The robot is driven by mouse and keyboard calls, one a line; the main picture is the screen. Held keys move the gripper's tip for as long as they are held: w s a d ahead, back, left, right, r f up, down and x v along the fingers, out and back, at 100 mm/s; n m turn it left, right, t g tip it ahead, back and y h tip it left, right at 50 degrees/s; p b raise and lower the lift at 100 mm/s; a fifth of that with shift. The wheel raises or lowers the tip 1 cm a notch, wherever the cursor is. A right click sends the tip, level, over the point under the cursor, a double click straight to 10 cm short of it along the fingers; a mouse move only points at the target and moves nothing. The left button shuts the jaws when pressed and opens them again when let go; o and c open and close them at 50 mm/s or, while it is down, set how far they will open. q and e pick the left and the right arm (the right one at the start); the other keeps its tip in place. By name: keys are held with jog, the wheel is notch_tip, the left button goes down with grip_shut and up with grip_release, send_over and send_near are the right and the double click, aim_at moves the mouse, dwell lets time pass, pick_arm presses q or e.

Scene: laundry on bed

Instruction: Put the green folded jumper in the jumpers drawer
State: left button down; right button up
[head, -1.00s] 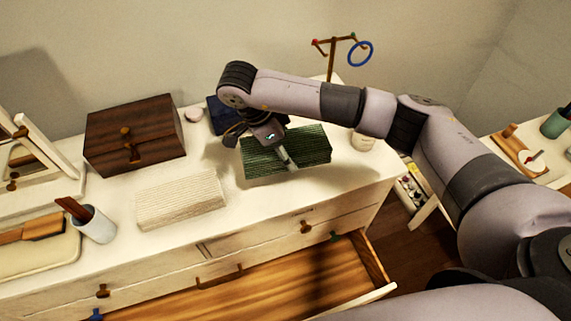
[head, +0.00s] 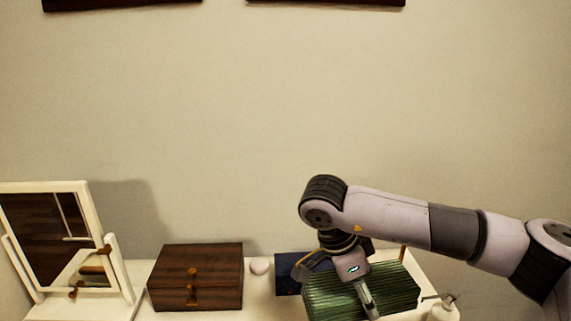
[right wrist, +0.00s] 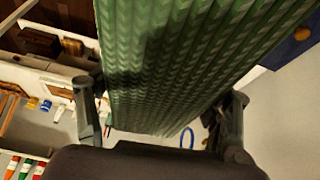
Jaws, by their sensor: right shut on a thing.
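The green folded jumper (head: 395,285), with a ribbed knit, is at the lower right of the head view, at the dresser top. My right gripper (head: 341,288) comes down over it from the right and is shut on it. In the right wrist view, the jumper (right wrist: 180,60) fills the space between the two fingers of the gripper (right wrist: 161,95). I cannot tell whether it is clear of the surface. My left gripper is not in view. The open drawer is outside the present head view.
A dark wooden box (head: 200,278) and a small pale round thing (head: 260,266) stand left of the jumper. A navy item (head: 287,272) lies close behind it. A white bottle (head: 443,308) stands to its right. A mirror (head: 50,235) is at far left.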

aim_at(394, 295)
jog(key=s+d+r+n+t+y, duration=0.1)
jog(key=s+r+n, duration=0.1)
jog(key=n, duration=0.1)
jog(key=s+d+r+n+t, duration=0.1)
jog(key=s+n, duration=0.1)
jog(key=n, duration=0.2)
jog(key=s+d+r+n+t+y, duration=0.1)
jog(key=s+r+n, duration=0.1)
jog(key=n, duration=0.2)
jog(key=shift+s+d+r+t+y, duration=0.1)
jog(key=shift+s+r+t+y, duration=0.1)
jog(key=shift+r+t+y, duration=0.1)
jog(key=shift+s+r+n, duration=0.2)
jog(key=shift+s+n, duration=0.3)
jog(key=shift+n, duration=0.5)
